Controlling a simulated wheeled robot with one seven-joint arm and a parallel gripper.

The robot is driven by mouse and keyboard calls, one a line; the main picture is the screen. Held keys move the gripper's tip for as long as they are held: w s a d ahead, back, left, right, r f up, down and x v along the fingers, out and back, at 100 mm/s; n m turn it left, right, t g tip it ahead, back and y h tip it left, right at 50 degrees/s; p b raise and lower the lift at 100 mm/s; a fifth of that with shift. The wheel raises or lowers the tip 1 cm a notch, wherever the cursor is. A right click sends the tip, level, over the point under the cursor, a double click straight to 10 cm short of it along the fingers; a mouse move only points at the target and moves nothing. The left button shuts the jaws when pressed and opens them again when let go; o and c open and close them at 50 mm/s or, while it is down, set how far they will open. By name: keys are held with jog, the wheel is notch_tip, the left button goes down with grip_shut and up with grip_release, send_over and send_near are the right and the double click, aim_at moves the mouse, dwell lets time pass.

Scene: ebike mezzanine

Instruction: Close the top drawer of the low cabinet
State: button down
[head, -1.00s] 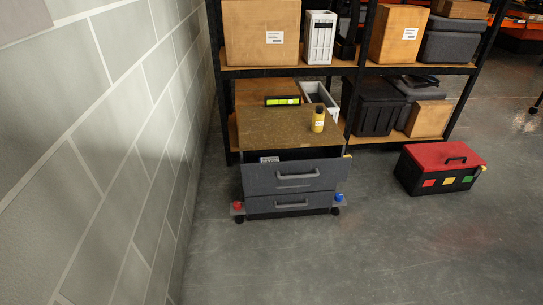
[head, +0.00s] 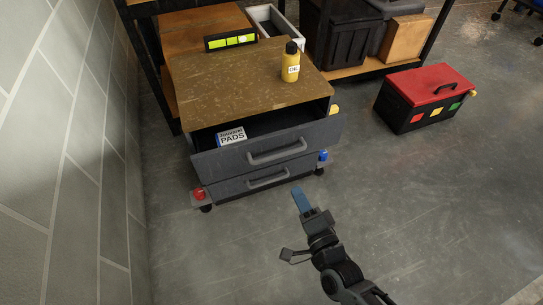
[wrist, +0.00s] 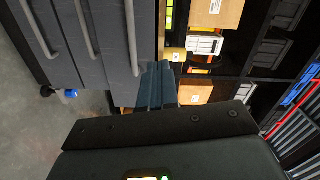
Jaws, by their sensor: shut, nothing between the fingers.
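The low cabinet (head: 250,75) stands on a wheeled base with a worn brown top. Its top drawer (head: 210,160) is pulled out, and a box marked PADS (head: 231,136) shows inside it. The drawer has a grey bar handle (head: 277,152). The lower drawer (head: 235,188) looks shut. My gripper (head: 300,197) is shut and empty, in front of the cabinet and right of the lower handle in the head view. In the wrist view, my blue fingers (wrist: 157,88) are beside the edge of a grey drawer front (wrist: 112,50); I cannot tell whether they touch.
A yellow bottle (head: 291,66) and a black device with a green display (head: 231,39) stand on the cabinet top. A red-lidded toolbox (head: 428,95) is on the floor at right. A block wall (head: 60,150) is at left. Floor in front is clear.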

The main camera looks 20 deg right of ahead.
aim_at(261, 142)
jog(key=w+a+f+m+b, duration=0.1)
jog(key=w, duration=0.5)
jog(key=w+b, duration=0.2)
jog(key=w, duration=0.4)
jog(key=w+a+f+m+b, duration=0.1)
jog(key=w+b, duration=0.1)
jog(key=w, duration=0.4)
jog(key=shift+a+f+m, duration=0.3)
jog(key=shift+a, duration=0.05)
jog(key=shift+w+r+b, duration=0.1)
jog(key=shift+w+b, duration=0.25)
jog(key=shift+w, duration=0.2)
